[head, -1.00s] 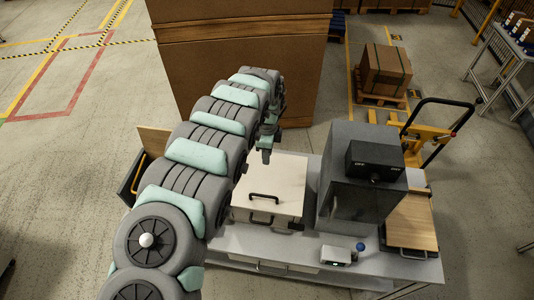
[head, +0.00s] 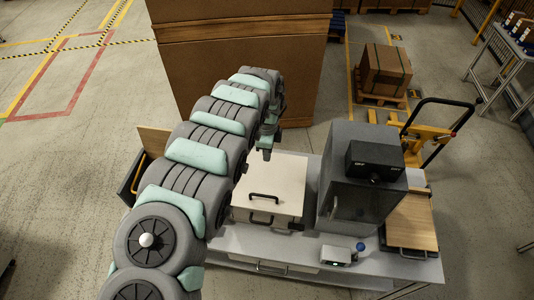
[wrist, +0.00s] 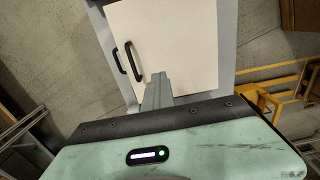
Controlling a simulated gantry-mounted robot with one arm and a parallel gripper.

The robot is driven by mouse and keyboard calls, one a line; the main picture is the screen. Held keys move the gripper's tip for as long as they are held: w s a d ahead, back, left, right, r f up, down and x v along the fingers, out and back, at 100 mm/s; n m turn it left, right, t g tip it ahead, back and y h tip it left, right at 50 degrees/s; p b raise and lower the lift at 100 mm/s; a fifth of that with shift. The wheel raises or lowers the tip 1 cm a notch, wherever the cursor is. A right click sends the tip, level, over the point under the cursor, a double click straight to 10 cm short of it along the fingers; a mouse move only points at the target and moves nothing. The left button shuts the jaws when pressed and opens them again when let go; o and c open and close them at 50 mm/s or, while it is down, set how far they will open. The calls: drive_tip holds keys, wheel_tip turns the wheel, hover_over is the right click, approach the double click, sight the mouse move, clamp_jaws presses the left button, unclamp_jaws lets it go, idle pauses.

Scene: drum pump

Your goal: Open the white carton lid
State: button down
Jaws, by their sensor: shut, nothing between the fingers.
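The white carton (head: 275,183) stands on the grey bench with its flat white lid closed. A black bar handle (head: 266,197) lies on the lid near its front edge, and a second black handle (head: 262,217) is on the front face. In the wrist view the lid (wrist: 180,45) fills the upper middle, with the lid handle (wrist: 132,62) left of the fingers. My gripper (head: 266,155) is over the lid's back left part. In the wrist view the gripper (wrist: 157,76) is shut and empty, pointing at the lid; whether it touches cannot be told.
A grey cabinet (head: 350,200) with a black box on top stands close right of the carton. A small scale (head: 338,255) and a blue knob (head: 361,247) are at the bench front. A large cardboard box (head: 235,60) rises behind. A wooden board (head: 411,222) lies at right.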

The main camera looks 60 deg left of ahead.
drive_tip(key=c, duration=2.2)
unclamp_jaws()
drive_tip(key=c, duration=1.5)
unclamp_jaws()
wheel_tip(320, 180, up, 11)
drive_tip(key=shift+p, duration=0.45)
drive_tip(key=shift+f, duration=0.1)
